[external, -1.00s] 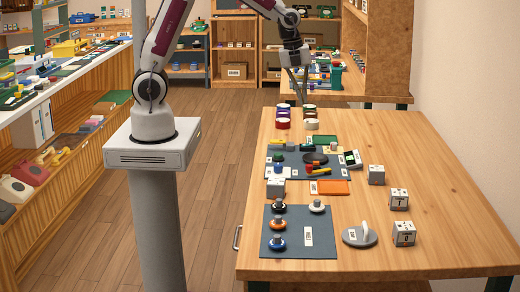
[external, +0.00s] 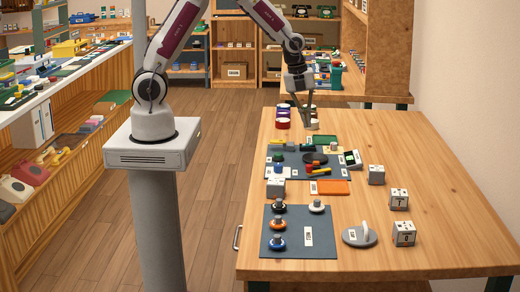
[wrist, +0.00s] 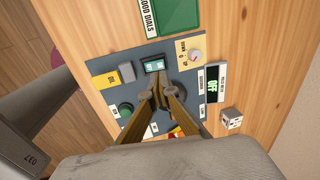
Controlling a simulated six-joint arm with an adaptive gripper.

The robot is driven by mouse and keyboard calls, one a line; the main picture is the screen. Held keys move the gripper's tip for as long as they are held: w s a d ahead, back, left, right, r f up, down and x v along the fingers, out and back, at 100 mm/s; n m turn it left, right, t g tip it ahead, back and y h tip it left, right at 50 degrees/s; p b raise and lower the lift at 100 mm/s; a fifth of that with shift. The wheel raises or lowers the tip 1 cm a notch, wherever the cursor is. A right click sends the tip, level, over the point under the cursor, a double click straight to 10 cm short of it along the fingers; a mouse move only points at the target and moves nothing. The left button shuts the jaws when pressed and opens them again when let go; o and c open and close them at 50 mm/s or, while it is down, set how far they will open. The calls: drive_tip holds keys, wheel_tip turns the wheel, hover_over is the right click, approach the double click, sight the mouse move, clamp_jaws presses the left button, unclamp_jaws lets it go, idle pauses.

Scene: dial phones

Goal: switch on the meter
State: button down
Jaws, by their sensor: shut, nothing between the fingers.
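A small box with a dark screen reading OFF in green (wrist: 212,85) stands at the right edge of the grey mat in the wrist view. In the external view it is the white box with a green readout (external: 351,158). A smaller device with a teal screen (wrist: 154,64) sits near the mat's top edge; I cannot tell which of them is called the meter. My gripper (wrist: 160,85) is shut and empty, pointing down above the mat. In the external view my gripper (external: 308,121) is over the table's far part, in front of the stacked round pieces. Its fingers hide part of a dark round piece (wrist: 179,92).
A green tray (wrist: 165,18) lies beyond. White cubes (external: 376,175) stand at the right.

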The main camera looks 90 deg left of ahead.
sight(313, 144)
drive_tip(key=shift+w+f, duration=0.2)
drive_tip(key=shift+f, duration=0.75)
drive_tip(key=shift+w+f, duration=0.15)
drive_tip(key=shift+f, duration=0.8)
drive_tip(key=shift+w+f, duration=0.2)
drive_tip(key=shift+f, duration=0.75)
drive_tip(key=shift+w+f, duration=0.6)
drive_tip(key=shift+f, duration=0.15)
